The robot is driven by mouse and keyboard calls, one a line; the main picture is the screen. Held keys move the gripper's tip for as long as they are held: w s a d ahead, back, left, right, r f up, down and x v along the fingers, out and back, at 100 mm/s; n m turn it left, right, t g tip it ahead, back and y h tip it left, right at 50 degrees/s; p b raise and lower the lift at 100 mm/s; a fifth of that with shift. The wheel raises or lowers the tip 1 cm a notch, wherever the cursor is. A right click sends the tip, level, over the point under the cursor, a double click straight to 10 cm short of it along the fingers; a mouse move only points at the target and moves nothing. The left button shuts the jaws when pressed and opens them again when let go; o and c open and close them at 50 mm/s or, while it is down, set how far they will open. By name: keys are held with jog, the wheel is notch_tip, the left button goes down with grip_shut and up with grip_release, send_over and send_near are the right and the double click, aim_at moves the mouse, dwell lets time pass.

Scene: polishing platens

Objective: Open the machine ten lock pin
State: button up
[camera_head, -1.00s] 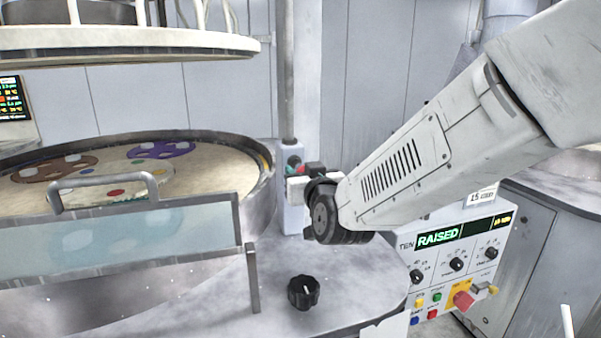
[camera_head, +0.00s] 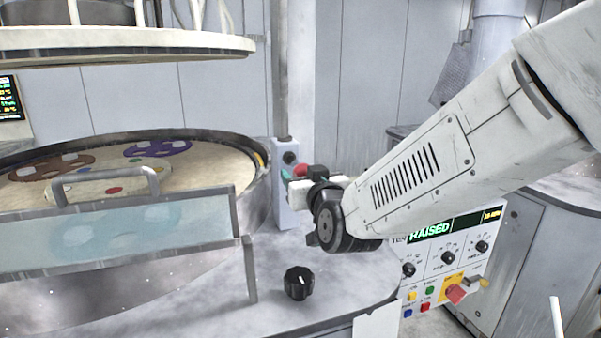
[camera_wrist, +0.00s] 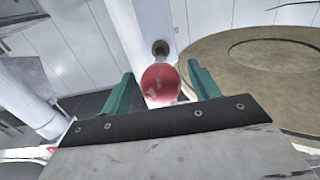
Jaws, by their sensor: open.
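The lock pin's round red knob (camera_wrist: 160,86) is in the middle of the wrist view, in front of a pale post. It also shows in the head view (camera_head: 301,170), partly hidden by my gripper. My gripper (camera_wrist: 160,76) is open, with its two green fingers on either side of the knob in that picture. I cannot tell whether they touch it. In the head view my gripper (camera_head: 297,184) is at the pale post box (camera_head: 289,215), mostly hidden behind my wrist. Machine ten's panel (camera_head: 450,250) reads RAISED.
A round platen (camera_head: 100,195) with coloured carriers lies left of the post, under a raised upper plate (camera_head: 120,40). A clear guard with a handle (camera_head: 105,177) stands in front of it. A black knob (camera_head: 299,283) sits on the front ledge.

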jog(key=v, duration=0.5)
jog(key=shift+s, duration=0.25)
jog(key=shift+d, duration=0.1)
jog(key=s+d+f+m+g+h, duration=0.1)
jog(key=s+d+f+g+h, duration=0.3)
jog(key=s+d+g, duration=0.65)
jog(key=s+d+f+m+g, duration=0.1)
jog(key=s+d+g, duration=0.1)
jog(key=s+d, duration=0.3)
jog(key=s+d+f+m+g+h, duration=0.1)
jog(key=s+d, duration=0.5)
jog(key=s, duration=0.7)
jog(key=f+g, duration=0.1)
jog(key=g, duration=0.1)
jog(key=shift+d+g, duration=0.2)
jog(key=shift+g, duration=0.15)
jog(key=shift+s, duration=0.15)
